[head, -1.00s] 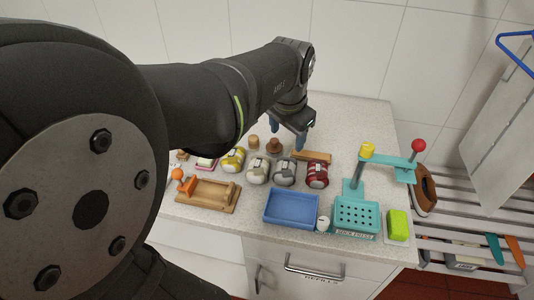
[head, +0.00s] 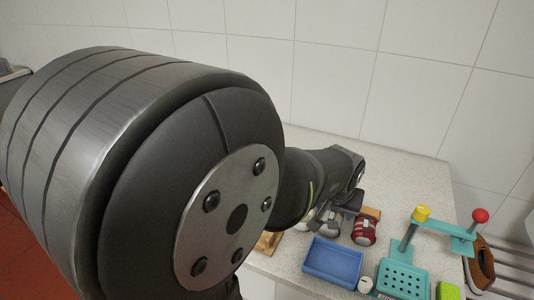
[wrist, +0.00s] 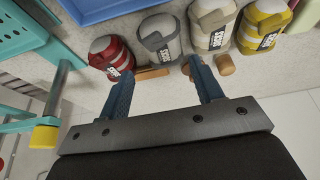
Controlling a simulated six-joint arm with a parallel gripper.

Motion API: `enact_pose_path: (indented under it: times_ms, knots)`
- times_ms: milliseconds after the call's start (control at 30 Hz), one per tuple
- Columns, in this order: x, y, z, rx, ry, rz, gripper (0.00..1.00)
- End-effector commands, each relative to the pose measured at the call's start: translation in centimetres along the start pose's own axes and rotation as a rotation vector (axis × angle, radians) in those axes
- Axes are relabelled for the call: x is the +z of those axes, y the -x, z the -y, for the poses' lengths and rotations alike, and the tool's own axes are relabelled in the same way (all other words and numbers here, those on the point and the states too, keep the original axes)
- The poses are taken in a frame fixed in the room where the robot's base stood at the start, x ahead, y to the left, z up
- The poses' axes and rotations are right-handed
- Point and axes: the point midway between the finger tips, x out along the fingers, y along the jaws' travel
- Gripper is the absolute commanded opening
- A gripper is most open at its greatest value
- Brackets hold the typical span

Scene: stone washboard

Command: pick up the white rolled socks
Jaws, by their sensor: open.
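The white rolled socks (wrist: 212,25) are a cream bundle with a grey band and a dark label, at the upper middle right of the wrist view. They lie between the grey rolled socks (wrist: 160,40) and the yellow rolled socks (wrist: 262,25). My gripper (wrist: 160,75) is open and empty, with its two blue fingers apart. Its fingertips point toward the row, nearest the grey bundle, and the white socks are up and to the right of them. In the head view my arm covers most of the gripper and part of the row.
The red rolled socks (head: 365,230) lie at the right end of the row, by a blue tray (head: 333,262). A teal press (head: 404,280) with a raised arm stands further right. A small wooden cylinder (wrist: 224,65) is close to one finger.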

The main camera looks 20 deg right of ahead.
Motion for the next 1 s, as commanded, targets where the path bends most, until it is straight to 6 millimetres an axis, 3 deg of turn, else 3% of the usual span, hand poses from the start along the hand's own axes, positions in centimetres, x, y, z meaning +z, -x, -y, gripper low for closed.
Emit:
enact_pose_path:
  times_ms: [200,467,800,1000]
  knots:
    - [0.0,-3.0,0.0,0.000,0.001,0.002,0.60]
    - [-0.1,-4.3,0.1,0.000,0.001,0.001,0.60]
    - [-0.6,-8.2,0.3,0.000,-0.001,0.002,0.60]
    - [-0.7,-9.0,0.3,0.000,0.000,-0.001,0.60]
